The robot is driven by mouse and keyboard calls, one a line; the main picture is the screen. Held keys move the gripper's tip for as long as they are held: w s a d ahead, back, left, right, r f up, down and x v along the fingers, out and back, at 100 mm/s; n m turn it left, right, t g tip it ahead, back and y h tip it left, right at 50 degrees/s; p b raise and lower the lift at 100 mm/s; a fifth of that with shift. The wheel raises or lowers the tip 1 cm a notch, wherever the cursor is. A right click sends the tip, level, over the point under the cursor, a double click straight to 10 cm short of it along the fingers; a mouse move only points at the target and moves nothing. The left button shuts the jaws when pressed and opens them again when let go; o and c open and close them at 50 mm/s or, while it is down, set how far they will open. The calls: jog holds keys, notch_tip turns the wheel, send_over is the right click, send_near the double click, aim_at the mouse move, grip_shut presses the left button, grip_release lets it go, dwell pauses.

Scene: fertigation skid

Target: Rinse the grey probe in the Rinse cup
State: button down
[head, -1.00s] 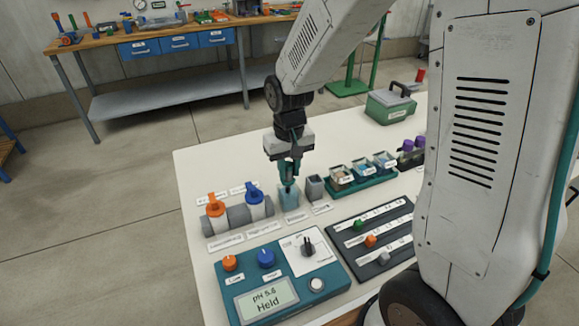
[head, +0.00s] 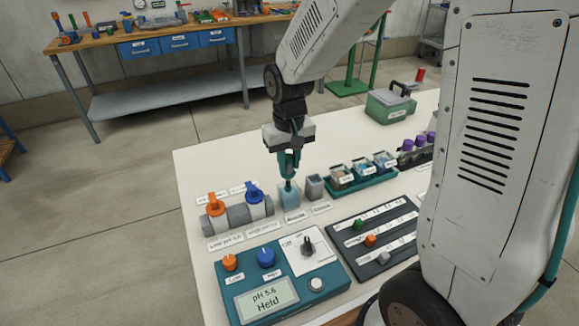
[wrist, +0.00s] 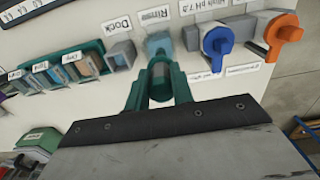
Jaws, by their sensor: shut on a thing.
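My gripper (head: 289,167) points down, shut on the grey probe (wrist: 160,80), whose upper part shows between the green fingers in the wrist view. The light-blue Rinse cup (head: 290,198) stands upright on the white table directly below the fingers. It also shows in the wrist view (wrist: 158,42), just beyond the fingertips. The probe's lower end is at or inside the cup's mouth; its depth is hidden by the fingers and cup. The grey Dock cup (head: 315,187) stands just right of the Rinse cup in the head view and looks empty.
Left of the cup are grey fittings with an orange valve handle (head: 215,204) and a blue one (head: 254,193). A teal tray of small bins (head: 361,186) stands right. In front are a control box (head: 283,282) reading "Held" and a dark slider panel (head: 375,238).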

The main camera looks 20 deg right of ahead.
jog(key=shift+r, duration=2.55)
